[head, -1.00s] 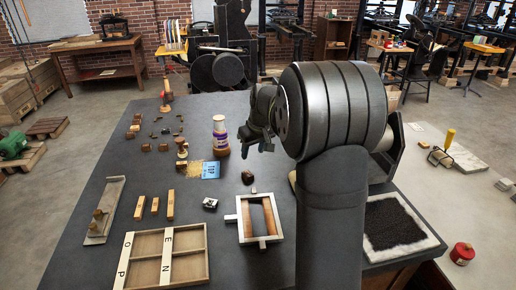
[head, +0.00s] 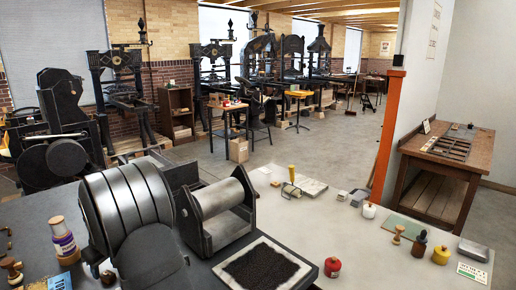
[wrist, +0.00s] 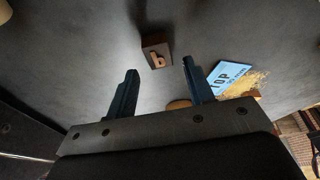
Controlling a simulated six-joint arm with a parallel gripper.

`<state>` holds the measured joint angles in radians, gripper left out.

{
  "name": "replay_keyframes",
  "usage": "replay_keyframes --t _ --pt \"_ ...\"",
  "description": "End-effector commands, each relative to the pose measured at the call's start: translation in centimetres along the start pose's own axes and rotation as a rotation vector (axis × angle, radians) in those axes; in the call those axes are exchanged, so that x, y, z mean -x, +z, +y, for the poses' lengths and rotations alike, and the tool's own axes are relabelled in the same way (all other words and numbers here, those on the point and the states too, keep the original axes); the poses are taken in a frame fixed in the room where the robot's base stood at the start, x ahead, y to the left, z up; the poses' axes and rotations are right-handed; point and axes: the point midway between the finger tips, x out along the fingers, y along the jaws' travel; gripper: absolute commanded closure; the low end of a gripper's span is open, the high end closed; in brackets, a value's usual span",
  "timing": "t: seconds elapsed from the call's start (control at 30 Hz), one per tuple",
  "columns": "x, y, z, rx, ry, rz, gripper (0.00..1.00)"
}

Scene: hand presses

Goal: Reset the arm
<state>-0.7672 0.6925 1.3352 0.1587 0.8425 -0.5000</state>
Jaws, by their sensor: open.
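My gripper (wrist: 159,82) is open in the wrist view, with its two dark fingers apart and nothing between them. A small dark wooden block with a tan raised letter (wrist: 156,52) lies on the dark tabletop just beyond the fingertips. My gripper does not hold it. In the head view my grey arm stands at the lower left, and it hides most of the gripper.
A blue card (wrist: 227,75) lies right of the fingers. In the head view, a bottle (head: 63,237) stands left of my arm. A roller press (head: 216,212) and a black textured pad (head: 263,268) are right of it. A red pot (head: 332,267) stands on the pale table.

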Motion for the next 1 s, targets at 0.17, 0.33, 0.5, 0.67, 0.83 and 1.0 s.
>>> replay_keyframes --t 0.17,0.33,0.5,0.67,0.83,1.0 --pt "1.0 -0.3 0.0 0.000 0.000 0.000 0.52" --pt "1.1 -0.3 0.0 0.000 0.000 -0.001 0.52" --pt "1.0 -0.3 0.0 0.000 -0.001 -0.001 0.52" --pt "0.1 0.1 0.0 0.000 -0.002 -0.004 0.52" --pt "-2.6 0.9 0.0 0.000 -0.003 -0.005 0.52" --pt "0.8 0.6 0.1 0.000 0.002 0.004 0.52"
